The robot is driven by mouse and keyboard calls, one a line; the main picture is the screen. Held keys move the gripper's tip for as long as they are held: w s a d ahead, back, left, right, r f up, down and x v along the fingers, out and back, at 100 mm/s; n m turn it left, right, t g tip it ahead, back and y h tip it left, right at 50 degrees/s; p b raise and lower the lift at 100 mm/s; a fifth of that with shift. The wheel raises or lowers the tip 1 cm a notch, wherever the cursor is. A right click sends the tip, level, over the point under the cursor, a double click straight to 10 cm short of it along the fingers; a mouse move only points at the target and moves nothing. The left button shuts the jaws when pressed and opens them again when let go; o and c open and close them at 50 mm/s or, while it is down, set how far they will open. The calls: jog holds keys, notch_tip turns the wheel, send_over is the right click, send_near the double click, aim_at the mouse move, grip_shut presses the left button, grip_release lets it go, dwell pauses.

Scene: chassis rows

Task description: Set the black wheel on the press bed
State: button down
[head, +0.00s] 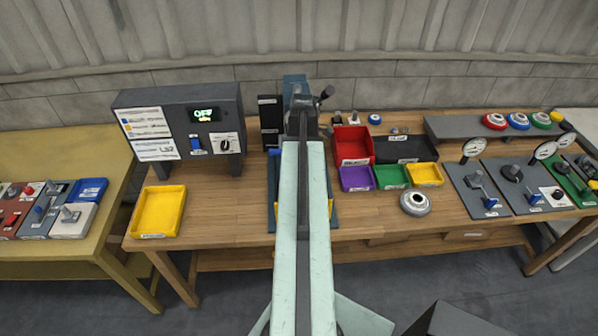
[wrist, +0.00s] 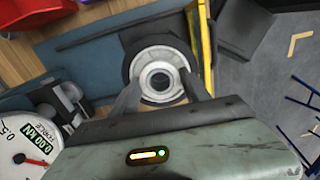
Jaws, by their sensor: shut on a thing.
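In the wrist view my gripper (wrist: 158,98) is shut on the black wheel (wrist: 142,52), which has a dark tyre and a pale grey hub with a round bore. The wheel lies between the two fingers, face towards the camera. A blue plate (wrist: 85,52), seemingly part of the press, shows behind and left of the wheel, with a yellow bar (wrist: 207,45) close on its right. I cannot tell whether the wheel touches the plate. In the head view my arm hides the gripper, the wheel and most of the blue press (head: 295,83).
A force gauge (wrist: 28,140) reads 0.00 kN in the wrist view. In the head view a control box (head: 185,125) and yellow tray (head: 159,211) stand left. Coloured bins (head: 353,145), a grey-white wheel (head: 415,203) and gauge panels (head: 478,187) stand right.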

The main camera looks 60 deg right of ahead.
notch_tip(320, 180, down, 7)
jog(key=b, duration=0.5)
jog(key=shift+w+b, duration=0.15)
jog(key=shift+b, duration=0.25)
jog(key=shift+d+f+b, duration=0.1)
jog(key=shift+f+b, duration=1)
jog(key=shift+b, duration=0.1)
dwell(1.1)
jog(key=shift+f+b, duration=0.3)
jog(key=shift+f, duration=0.05)
jog(key=shift+c, duration=2.3)
grip_release()
